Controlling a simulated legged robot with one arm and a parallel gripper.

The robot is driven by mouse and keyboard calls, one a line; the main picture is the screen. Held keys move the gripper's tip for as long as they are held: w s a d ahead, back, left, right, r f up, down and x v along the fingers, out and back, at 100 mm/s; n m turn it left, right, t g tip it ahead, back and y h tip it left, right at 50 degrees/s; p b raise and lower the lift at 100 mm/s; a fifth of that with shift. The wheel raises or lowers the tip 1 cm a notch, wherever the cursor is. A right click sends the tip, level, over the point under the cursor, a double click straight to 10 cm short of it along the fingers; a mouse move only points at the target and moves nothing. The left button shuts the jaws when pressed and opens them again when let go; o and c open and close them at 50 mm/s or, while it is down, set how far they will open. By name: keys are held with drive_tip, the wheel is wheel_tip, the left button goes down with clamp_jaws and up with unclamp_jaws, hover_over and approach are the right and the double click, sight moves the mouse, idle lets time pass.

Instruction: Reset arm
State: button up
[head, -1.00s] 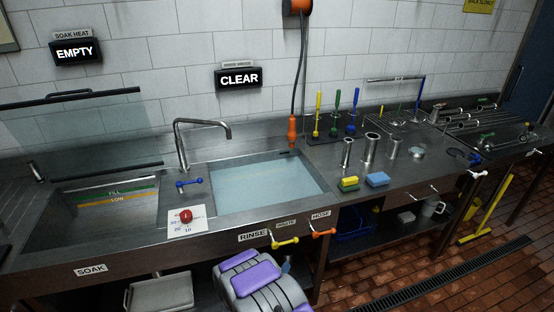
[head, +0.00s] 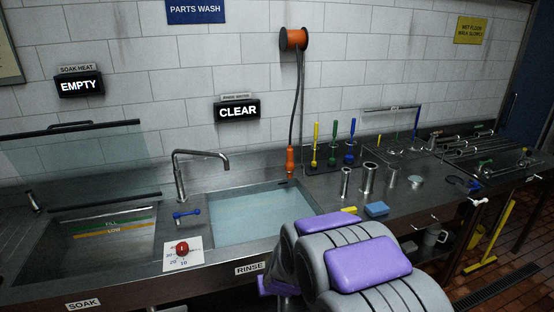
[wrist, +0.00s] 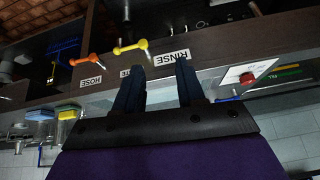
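My gripper (wrist: 160,66) shows in the wrist view with its two dark fingers apart and nothing between them. It is in front of the sink counter's front panel, near the RINSE label (wrist: 173,58). That view is turned over, with the floor at the top. My grey and purple arm (head: 368,264) is folded up in the lower middle of the head view. It hides part of the counter front and the right edge of the rinse basin. The fingers do not show in the head view.
A yellow handle (wrist: 131,47) and an orange handle (wrist: 86,59) stick out from the counter front near my gripper. The rinse basin (head: 250,212) holds water. A red knob (head: 182,248) and a blue tap handle (head: 186,214) are left of it. Sponges (head: 376,208) lie to the right.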

drive_tip(key=s+d+r+m+g, duration=0.1)
drive_tip(key=s+d+r, duration=0.3)
drive_tip(key=s, duration=0.8)
drive_tip(key=s+d+r+m+g+h, duration=0.1)
drive_tip(key=s+d+r+g, duration=0.3)
drive_tip(key=s, duration=0.9)
drive_tip(key=s+d+r+m+g+h, duration=0.1)
drive_tip(key=s+d+r, duration=0.5)
drive_tip(key=s, duration=0.6)
drive_tip(key=shift+s+d+g, duration=0.25)
drive_tip(key=shift+d+g, duration=0.3)
drive_tip(key=shift+g, duration=0.15)
